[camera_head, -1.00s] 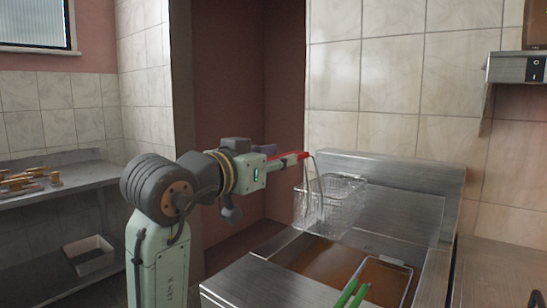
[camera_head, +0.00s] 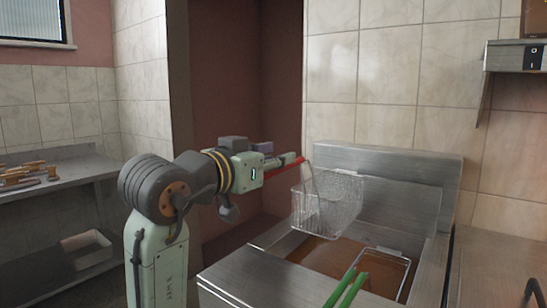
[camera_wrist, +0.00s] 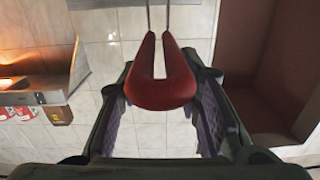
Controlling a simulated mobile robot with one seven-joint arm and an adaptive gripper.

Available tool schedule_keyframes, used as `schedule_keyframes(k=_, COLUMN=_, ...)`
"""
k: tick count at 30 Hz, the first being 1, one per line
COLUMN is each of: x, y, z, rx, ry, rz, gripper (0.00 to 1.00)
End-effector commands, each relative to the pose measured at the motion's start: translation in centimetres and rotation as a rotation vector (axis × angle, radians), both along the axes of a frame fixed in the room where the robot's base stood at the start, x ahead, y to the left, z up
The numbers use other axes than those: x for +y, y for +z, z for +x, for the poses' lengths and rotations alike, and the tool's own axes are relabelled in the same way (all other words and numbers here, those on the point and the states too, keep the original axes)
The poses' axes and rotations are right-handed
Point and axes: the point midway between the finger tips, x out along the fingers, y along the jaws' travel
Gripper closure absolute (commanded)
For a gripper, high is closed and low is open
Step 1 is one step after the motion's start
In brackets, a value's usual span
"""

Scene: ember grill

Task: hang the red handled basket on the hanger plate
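The red-handled basket (camera_head: 335,205) is a wire mesh basket hanging in the air over the left part of the fryer, in front of its steel back. Its red handle (camera_head: 287,172) points left to my gripper (camera_head: 297,158). In the wrist view the handle (camera_wrist: 162,88) lies between the fingers of my gripper (camera_wrist: 160,75), which hold it near their tips; the mesh is out of that view. The upright steel back (camera_head: 405,190) of the fryer appears to be the hanger plate. Its hooking edge is not clearly visible, and the basket seems apart from it.
A green-handled basket (camera_head: 348,288) sits in the fryer's brown oil (camera_head: 325,253) below. A steel shelf with a switch (camera_head: 534,57) juts from the tiled wall at right. A steel table (camera_head: 70,185) with wooden-handled items stands at left.

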Motion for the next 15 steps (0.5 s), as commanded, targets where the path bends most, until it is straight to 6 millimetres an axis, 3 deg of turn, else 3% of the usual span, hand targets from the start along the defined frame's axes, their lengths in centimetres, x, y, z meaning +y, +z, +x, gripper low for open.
schedule_keyframes(k=8, x=-0.02, y=-0.01, z=0.01, rx=0.001, ry=0.0, rz=0.001, gripper=0.48)
schedule_keyframes(k=15, x=-0.03, y=-0.15, z=0.06, rx=0.005, ry=-0.001, rz=0.002, gripper=0.48)
